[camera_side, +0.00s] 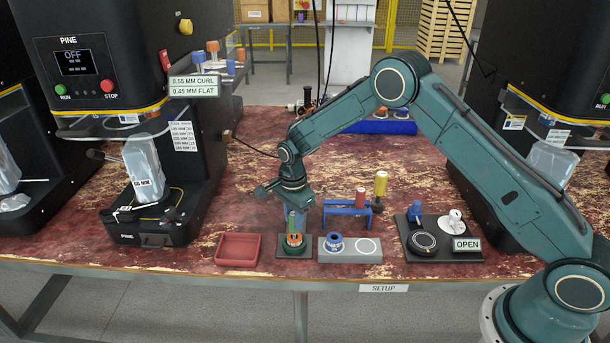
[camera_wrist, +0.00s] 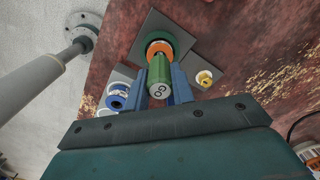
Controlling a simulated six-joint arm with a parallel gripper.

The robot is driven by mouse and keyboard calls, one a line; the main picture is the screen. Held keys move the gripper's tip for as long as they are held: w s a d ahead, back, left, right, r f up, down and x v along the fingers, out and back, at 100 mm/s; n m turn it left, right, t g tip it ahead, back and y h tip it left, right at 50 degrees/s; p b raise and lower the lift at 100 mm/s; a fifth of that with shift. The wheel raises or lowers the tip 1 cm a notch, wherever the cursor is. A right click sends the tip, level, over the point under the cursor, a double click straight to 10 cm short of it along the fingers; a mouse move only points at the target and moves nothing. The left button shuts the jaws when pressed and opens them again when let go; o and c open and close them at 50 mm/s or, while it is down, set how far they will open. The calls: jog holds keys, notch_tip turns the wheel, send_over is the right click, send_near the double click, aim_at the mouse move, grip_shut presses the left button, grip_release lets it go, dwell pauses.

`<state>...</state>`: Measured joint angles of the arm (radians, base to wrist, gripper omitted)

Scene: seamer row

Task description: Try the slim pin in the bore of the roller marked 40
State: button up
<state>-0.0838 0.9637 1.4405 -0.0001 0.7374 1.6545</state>
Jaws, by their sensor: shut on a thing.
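My gripper (camera_side: 294,215) is shut on a green pin with "GO" on its end face (camera_wrist: 159,93). The pin is between the two blue fingers in the wrist view. It points down over an orange ring-shaped roller (camera_side: 294,241) on a green round base, set on a dark plate (camera_wrist: 148,20). I cannot tell whether the pin's tip is inside the bore or just above it. A blue flanged roller (camera_side: 334,242) stands on the grey block beside the plate. No 40 mark is readable on either roller.
A red tray (camera_side: 238,249) lies left of the plate. Behind the grey block (camera_side: 350,256) is a blue rack (camera_side: 347,210) with red (camera_side: 360,197) and yellow (camera_side: 380,184) handles near it. A dark fixture with an OPEN sign (camera_side: 466,244) stands right. Black seamers flank the worn red table.

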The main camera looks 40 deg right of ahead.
jog(key=shift+r, duration=0.6)
jog(key=shift+r, duration=0.7)
jog(key=shift+r, duration=0.35)
jog(key=shift+r, duration=0.3)
jog(key=shift+r, duration=0.1)
